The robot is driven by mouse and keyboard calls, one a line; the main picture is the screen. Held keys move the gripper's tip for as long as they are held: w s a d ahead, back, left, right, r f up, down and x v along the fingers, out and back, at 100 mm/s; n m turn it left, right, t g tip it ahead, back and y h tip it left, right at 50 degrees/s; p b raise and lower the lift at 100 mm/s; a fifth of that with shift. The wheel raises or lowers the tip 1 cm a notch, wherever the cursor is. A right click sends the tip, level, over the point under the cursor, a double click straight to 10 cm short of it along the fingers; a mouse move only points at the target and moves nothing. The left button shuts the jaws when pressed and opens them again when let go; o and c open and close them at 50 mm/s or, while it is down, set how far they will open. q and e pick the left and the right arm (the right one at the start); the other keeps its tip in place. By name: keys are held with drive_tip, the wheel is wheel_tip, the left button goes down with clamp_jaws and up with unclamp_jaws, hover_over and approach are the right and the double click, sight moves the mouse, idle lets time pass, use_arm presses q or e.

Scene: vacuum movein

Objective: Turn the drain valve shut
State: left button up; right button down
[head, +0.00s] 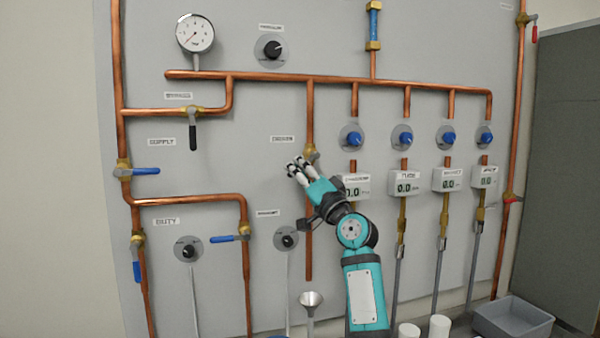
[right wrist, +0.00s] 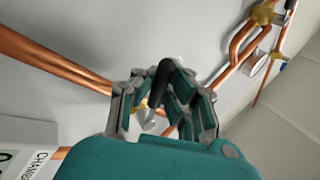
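A brass valve (head: 311,155) sits on the vertical copper pipe in the middle of the panel, right of a small label that is too blurred to read surely. My right gripper (head: 295,166) is in front of the panel, just left of and below this valve. In the right wrist view its fingers (right wrist: 165,95) stand apart on both sides of a black lever handle (right wrist: 160,85). A gap with a pale metal part shows between the fingers; I cannot tell whether they touch the handle. In the head view the gripper hides the handle. My left gripper is out of view.
A black-handled valve (head: 192,130) and blue-handled valves (head: 145,171) are on the pipes at left. Blue knobs (head: 354,138) and digital displays (head: 447,179) are at right. A funnel (head: 311,300) stands below the middle pipe. A grey bin (head: 512,318) is at lower right.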

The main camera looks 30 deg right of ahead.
drive_tip(key=m+h+p, duration=0.1)
drive_tip(key=m, duration=0.1)
drive_tip(key=r+m+h+p, duration=0.1)
drive_tip(key=m, duration=0.1)
drive_tip(key=a+m+t+h+p, duration=0.1)
drive_tip(key=m+h, duration=0.1)
drive_tip(key=shift+w+r, duration=0.15)
drive_tip(key=shift+w, duration=0.1)
drive_tip(key=m+h+p, duration=0.1)
drive_tip(key=m, duration=0.1)
drive_tip(key=m+h+p, duration=0.2)
drive_tip(key=shift+r, duration=0.4)
drive_tip(key=shift+m+h+p, duration=0.3)
drive_tip(key=shift+m+h, duration=0.4)
drive_tip(key=shift+m, duration=0.3)
drive_tip(key=shift+g, duration=0.3)
drive_tip(key=c, duration=1.4)
unclamp_jaws()
drive_tip(key=shift+s+r, duration=0.3)
drive_tip(key=shift+o, duration=0.4)
drive_tip(key=v, duration=1.2)
